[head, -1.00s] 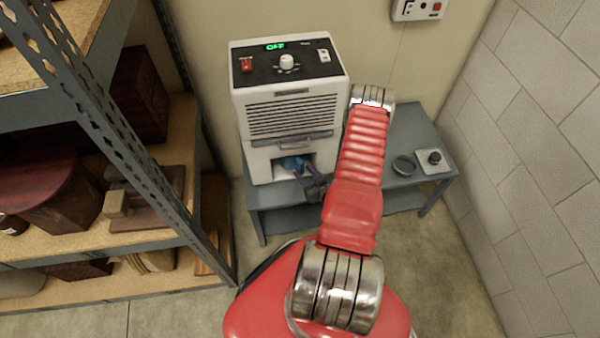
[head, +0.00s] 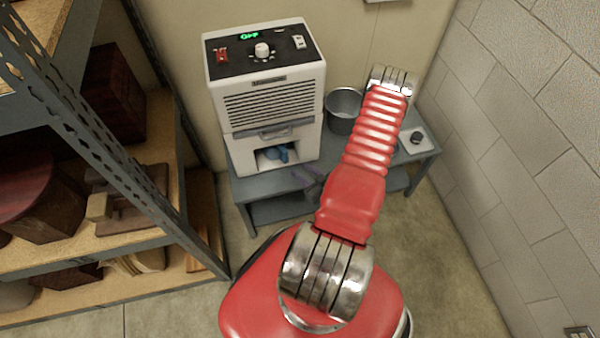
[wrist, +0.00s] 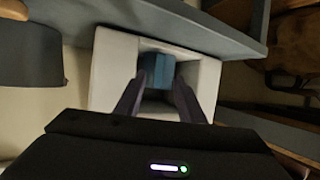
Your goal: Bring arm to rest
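My gripper (head: 302,178) is in front of the white appliance's lower bay in the head view, beside the low table's front edge. In the wrist view its two dark fingers (wrist: 158,80) stand apart with nothing held between them. The red arm reaches up and to the right from my base, and its elbow is bent high over the table. The white appliance (head: 268,110) has a lit green display. A blue thing (head: 280,152) sits in its open lower bay, and it also shows beyond the fingers in the wrist view (wrist: 156,70).
A grey table (head: 270,186) carries the appliance, a metal bucket (head: 343,112) and a small pad with a dark knob (head: 415,140). My arm hides part of the table. A metal shelf (head: 120,170) stands close on the left, a block wall (head: 510,150) on the right.

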